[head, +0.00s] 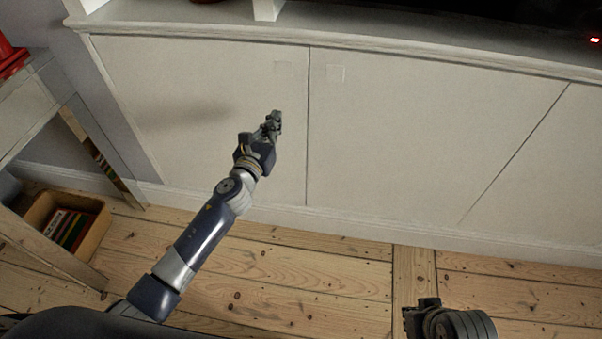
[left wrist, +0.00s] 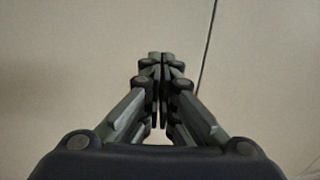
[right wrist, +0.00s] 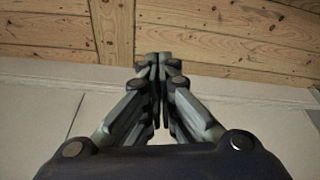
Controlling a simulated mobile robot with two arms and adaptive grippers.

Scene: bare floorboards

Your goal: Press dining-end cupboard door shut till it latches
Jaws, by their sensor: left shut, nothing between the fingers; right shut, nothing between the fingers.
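A low run of pale cupboard doors fills the head view. The left-hand door (head: 180,90) meets the middle door (head: 420,130) at a thin dark seam, and both look flush. The frames do not tell which is the dining-end door. My left gripper (head: 274,118) is shut and empty in front of the left-hand door, near its seam side; I cannot tell if it touches. The left wrist view shows its closed fingertips (left wrist: 160,58) left of the seam. My right gripper (head: 408,312) is low over the floor; the right wrist view shows its fingertips (right wrist: 160,60) closed and empty.
A pale side table (head: 35,110) stands at the left, with a box of books (head: 68,222) on the floor under it. A shelf top (head: 350,38) runs above the doors. The floorboards (head: 270,270) in front are clear.

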